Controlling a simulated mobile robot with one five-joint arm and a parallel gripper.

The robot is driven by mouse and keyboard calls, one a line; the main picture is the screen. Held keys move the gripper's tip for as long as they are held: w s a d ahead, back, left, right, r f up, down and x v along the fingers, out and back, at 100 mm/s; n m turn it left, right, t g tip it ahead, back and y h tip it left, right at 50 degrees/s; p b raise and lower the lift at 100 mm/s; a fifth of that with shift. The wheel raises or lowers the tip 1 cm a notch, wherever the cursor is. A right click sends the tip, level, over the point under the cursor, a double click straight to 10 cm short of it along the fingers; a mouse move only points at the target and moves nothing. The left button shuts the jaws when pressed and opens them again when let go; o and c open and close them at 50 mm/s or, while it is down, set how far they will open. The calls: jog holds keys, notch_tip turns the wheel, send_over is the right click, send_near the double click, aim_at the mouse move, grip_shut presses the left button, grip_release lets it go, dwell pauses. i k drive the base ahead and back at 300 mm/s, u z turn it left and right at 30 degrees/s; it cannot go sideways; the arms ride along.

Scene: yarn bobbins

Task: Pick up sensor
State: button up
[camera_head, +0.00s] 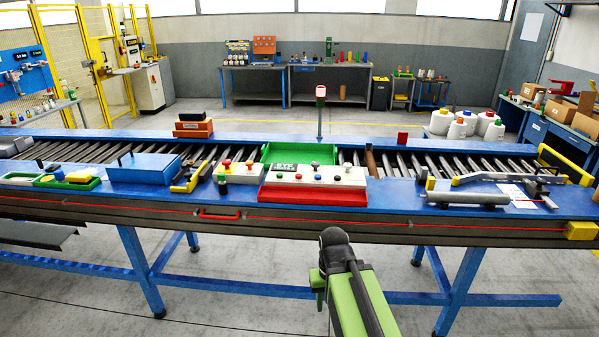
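No object can be told for certain as the sensor. One candidate is a thin upright post with a red-and-white top (321,92), standing at the conveyor's far edge. Another is a small red block (402,138) on the far blue rail. My green arm rises from the bottom of the view, in front of the conveyor. Its dark rounded end (335,238) is near the conveyor's front edge, apart from both candidates. My gripper's fingers cannot be made out, and nothing held is visible.
A blue roller conveyor (400,190) spans the view. On it are a green tray (300,152), a button panel (315,176), a blue box (142,168) and a grey cylinder (468,198). White bobbins (457,130) stand behind right. Floor in front is partly clear, between blue legs.

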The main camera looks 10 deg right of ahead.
aim_at(424, 171)
jog(key=u, duration=0.15)
jog(key=i, duration=0.9)
jog(key=z, duration=0.1)
jog(key=k, duration=0.15)
jog(key=u, duration=2.15)
